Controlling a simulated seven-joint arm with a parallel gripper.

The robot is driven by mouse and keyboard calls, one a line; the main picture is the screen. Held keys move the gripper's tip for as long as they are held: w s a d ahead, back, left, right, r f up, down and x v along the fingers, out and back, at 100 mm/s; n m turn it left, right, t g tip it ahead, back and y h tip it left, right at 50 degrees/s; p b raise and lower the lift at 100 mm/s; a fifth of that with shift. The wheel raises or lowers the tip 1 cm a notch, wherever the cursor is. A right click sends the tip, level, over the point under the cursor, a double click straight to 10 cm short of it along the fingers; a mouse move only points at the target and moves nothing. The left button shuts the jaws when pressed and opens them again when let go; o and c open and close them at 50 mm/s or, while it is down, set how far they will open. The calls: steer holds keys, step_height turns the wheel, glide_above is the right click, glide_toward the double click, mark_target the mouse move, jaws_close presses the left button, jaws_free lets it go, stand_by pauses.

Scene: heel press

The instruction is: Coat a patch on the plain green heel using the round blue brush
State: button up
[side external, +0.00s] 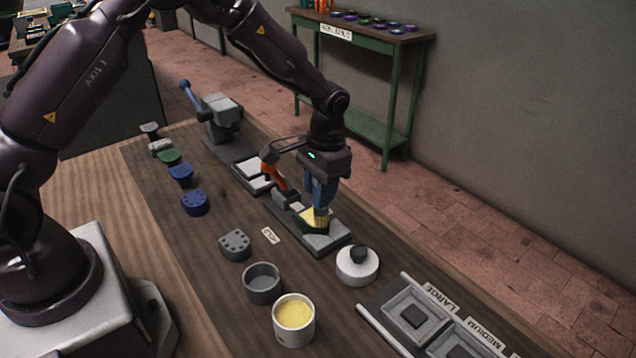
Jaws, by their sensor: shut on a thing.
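My gripper (322,182) is shut on the round blue brush (321,196), handle upright, bristles pointing down. The tan bristle tip (321,219) is at a dark green heel (308,226) on a grey fixture plate (328,241). The heel's top looks yellow, and the bristles partly hide it. I cannot tell whether the bristles press on it or hover just above. Another green heel (170,157) lies in the row at the left of the bench. A white pot (294,320) of yellow paste stands open at the front.
A studded grey heel (235,245) and blue heels (194,202) lie to the left. An orange-handled clamp (273,172) stands close behind the brush. Labelled trays (414,315) are at front right.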

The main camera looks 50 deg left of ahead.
steer(key=shift+a, duration=2.8)
steer(key=shift+d, duration=3.1)
steer(key=shift+r, duration=4.1)
